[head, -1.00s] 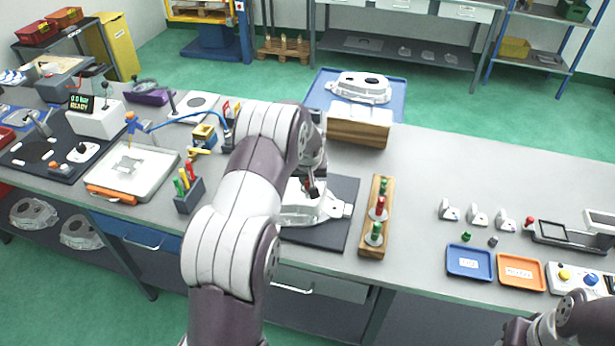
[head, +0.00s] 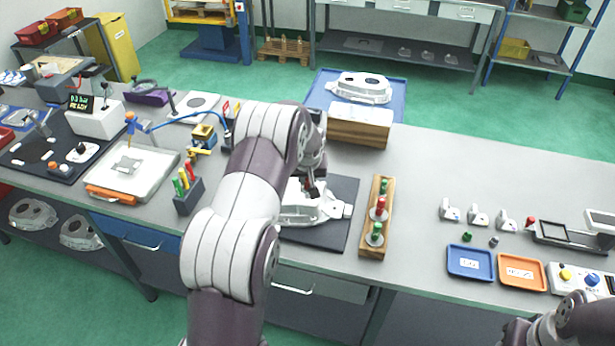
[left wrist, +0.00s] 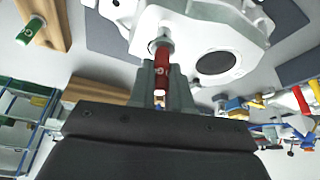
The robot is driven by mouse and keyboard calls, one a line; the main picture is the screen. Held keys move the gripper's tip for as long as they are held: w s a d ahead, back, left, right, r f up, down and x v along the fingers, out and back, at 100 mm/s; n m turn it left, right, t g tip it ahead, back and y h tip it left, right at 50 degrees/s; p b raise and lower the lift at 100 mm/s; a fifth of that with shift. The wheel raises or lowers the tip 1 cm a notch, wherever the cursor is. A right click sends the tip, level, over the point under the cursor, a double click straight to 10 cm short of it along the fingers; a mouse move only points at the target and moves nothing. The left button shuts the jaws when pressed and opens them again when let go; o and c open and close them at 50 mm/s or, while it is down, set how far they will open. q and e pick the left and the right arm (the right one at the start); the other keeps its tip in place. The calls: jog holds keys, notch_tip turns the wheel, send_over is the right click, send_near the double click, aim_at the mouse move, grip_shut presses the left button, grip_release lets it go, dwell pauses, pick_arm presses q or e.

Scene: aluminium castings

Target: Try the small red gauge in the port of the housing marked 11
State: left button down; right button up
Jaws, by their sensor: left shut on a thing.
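The housing (head: 325,207), a pale aluminium casting, lies on a dark mat on the bench, partly hidden by my left arm; it fills the top of the left wrist view (left wrist: 235,35). I cannot read its marking. My left gripper (left wrist: 161,85) is shut on the small red gauge (left wrist: 161,66). The gauge's grey metal end meets a round boss at the housing's edge, beside a larger dark bore (left wrist: 215,62). I cannot tell how far the end is inside. In the head view the left gripper (head: 312,190) is at the housing. My right gripper is out of view.
A wooden rack (head: 364,238) with green and red gauges stands right of the mat (head: 335,235). Blue (head: 452,275) and orange (head: 541,284) trays lie farther right. A wooden block (head: 357,133) stands behind the housing. A pen holder (head: 187,197) is to the left.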

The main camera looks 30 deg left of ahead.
pick_arm(q)
jog(key=shift+f+b, duration=0.55)
jog(key=shift+f, duration=0.15)
jog(key=shift+s+f, duration=0.15)
dwell(1.1)
jog(key=shift+r+p, duration=0.5)
jog(key=shift+r, duration=0.3)
jog(key=shift+r+p, duration=0.55)
jog(key=shift+r, duration=0.4)
jog(key=shift+r+p, duration=0.6)
jog(key=shift+r, duration=0.4)
jog(key=shift+f, duration=0.15)
